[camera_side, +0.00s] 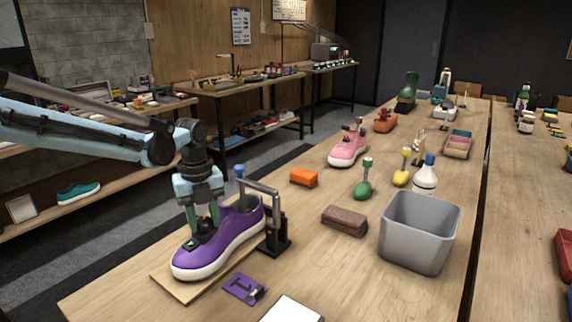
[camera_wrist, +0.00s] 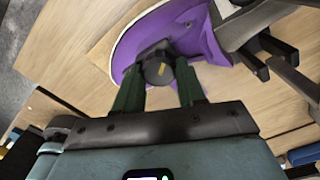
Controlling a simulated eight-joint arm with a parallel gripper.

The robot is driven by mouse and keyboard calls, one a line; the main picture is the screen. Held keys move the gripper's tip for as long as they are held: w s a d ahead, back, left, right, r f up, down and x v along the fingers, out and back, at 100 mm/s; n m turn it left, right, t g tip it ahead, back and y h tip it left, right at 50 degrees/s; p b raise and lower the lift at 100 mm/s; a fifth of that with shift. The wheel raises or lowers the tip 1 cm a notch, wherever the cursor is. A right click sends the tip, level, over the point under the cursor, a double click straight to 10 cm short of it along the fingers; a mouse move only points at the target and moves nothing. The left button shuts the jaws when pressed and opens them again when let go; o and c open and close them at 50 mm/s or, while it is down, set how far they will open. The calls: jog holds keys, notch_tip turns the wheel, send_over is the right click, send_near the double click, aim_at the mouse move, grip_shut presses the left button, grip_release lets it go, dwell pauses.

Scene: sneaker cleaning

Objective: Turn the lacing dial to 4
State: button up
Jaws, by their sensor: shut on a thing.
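The purple sneaker (camera_side: 228,243) with a white sole sits on a wooden board, toe toward the camera. Its dark round lacing dial (camera_wrist: 157,74) is on top of the shoe, with a small yellow mark on its face. In the wrist view my gripper (camera_wrist: 160,83) has one finger on each side of the dial and is shut on it. In the side view my gripper (camera_side: 205,226) points down onto the shoe's top, and its fingers partly hide the dial. No numbers are readable around the dial.
A black stand with a blue-knobbed lever (camera_side: 262,190) is close beside the sneaker. A purple card (camera_side: 245,288) lies in front. A brown brush block (camera_side: 344,221), orange block (camera_side: 304,177) and grey bin (camera_side: 419,232) are to the right. Bare table lies between them.

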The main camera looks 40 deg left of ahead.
dwell(0.4)
jog(key=o, duration=0.8)
jog(key=shift+r, duration=0.1)
notch_tip(320, 180, up, 12)
dwell(0.3)
jog(key=n+t, duration=0.3)
jog(key=n, duration=0.8)
send_near(203, 223)
jog(key=s+d+r, duration=0.1)
jog(key=s+d, duration=0.1)
jog(key=d, duration=0.1)
jog(key=s+d+f+n+t, duration=0.2)
jog(key=s+f+n+t, duration=0.2)
jog(key=n, duration=0.8)
jog(key=shift+s+f, duration=0.55)
jog(key=shift+f, duration=0.15)
